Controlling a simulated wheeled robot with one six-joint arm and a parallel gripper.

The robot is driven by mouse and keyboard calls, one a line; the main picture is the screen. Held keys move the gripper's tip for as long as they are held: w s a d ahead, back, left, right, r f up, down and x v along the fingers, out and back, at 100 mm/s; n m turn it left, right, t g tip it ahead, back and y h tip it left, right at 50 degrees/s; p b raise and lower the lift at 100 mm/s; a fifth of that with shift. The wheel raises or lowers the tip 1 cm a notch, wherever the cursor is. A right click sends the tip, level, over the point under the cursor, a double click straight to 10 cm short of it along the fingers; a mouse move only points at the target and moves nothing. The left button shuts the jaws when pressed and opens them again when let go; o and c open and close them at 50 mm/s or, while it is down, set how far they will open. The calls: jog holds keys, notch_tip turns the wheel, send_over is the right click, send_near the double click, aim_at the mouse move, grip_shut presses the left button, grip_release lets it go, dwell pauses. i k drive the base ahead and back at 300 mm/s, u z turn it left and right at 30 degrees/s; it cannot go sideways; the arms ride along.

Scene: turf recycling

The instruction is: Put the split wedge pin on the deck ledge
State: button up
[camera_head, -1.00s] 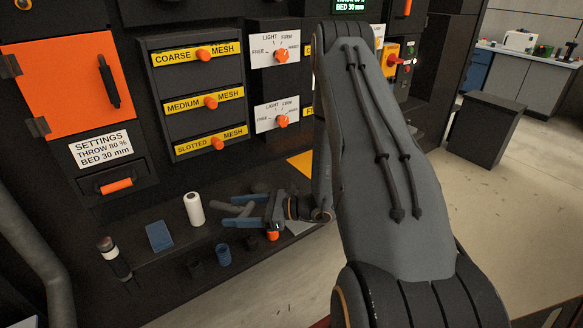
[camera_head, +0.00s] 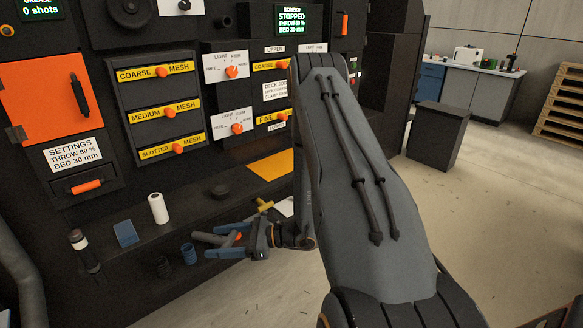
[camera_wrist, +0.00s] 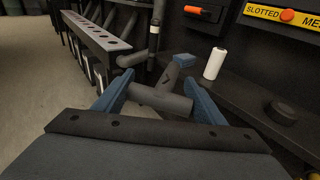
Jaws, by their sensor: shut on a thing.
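My gripper (camera_head: 235,243) has blue fingers and is shut on a grey piece that I take to be the split wedge pin (camera_head: 208,238). In the wrist view my gripper (camera_wrist: 152,98) holds the split wedge pin (camera_wrist: 160,98) crosswise between its fingertips; a second grey arm of it angles up and away. The deck ledge (camera_head: 192,207) is the dark shelf along the machine front, and it also shows in the wrist view (camera_wrist: 245,108). The pin appears in front of the ledge's edge; I cannot tell whether it touches.
A yellow-handled item (camera_head: 264,206) lies behind my gripper. Ledge room shows between roll and puck.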

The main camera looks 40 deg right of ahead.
aim_at(283, 164)
jog(key=z, duration=0.8)
jog(key=i, duration=1.25)
jog(key=u, duration=0.35)
